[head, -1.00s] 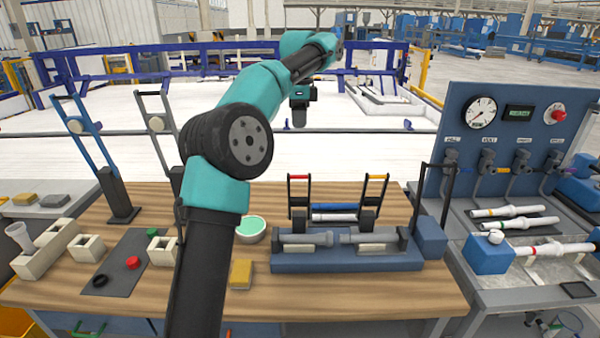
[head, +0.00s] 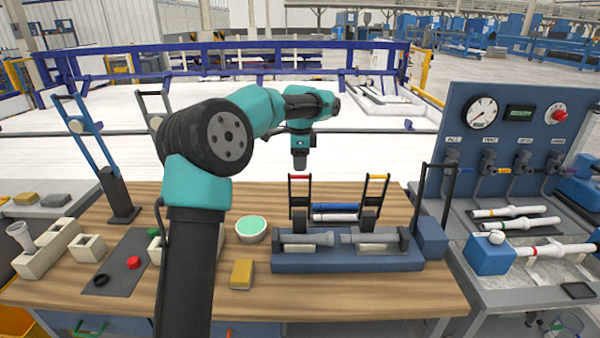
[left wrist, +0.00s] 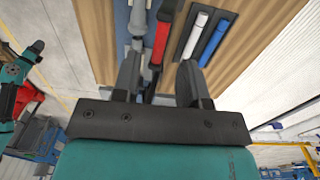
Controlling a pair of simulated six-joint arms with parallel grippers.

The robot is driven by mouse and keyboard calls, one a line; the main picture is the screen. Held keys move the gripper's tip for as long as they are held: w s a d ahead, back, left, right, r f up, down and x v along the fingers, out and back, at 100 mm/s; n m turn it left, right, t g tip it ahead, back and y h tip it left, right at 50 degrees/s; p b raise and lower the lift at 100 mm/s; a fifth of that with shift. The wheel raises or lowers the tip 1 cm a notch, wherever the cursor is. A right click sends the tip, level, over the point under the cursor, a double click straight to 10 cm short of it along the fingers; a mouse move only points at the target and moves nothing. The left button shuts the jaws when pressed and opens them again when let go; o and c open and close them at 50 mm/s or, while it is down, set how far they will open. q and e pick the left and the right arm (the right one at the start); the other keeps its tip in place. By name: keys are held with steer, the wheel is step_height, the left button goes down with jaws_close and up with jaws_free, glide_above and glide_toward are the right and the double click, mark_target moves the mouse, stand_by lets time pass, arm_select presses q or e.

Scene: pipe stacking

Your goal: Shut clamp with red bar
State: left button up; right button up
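The clamp with the red bar (head: 299,177) stands upright at the left end of the blue fixture (head: 345,264), with its handle raised. My left gripper (head: 299,167) hangs just above the red bar, pointing down. In the left wrist view its fingers (left wrist: 159,80) are apart, and the red bar (left wrist: 161,40) lies in the gap ahead of them. I cannot tell whether they touch it. My right gripper does not show.
Grey fittings (head: 306,239) lie in the fixture. A blue pipe (head: 335,207) and a white pipe (head: 334,217) lie behind it. A green-filled bowl (head: 251,229) and a yellow block (head: 241,273) are to the left. The front of the wooden table is clear.

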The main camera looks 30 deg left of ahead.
arm_select(q)
steer(key=shift+f, duration=1.9)
steer(key=shift+c, duration=0.3)
jaws_close()
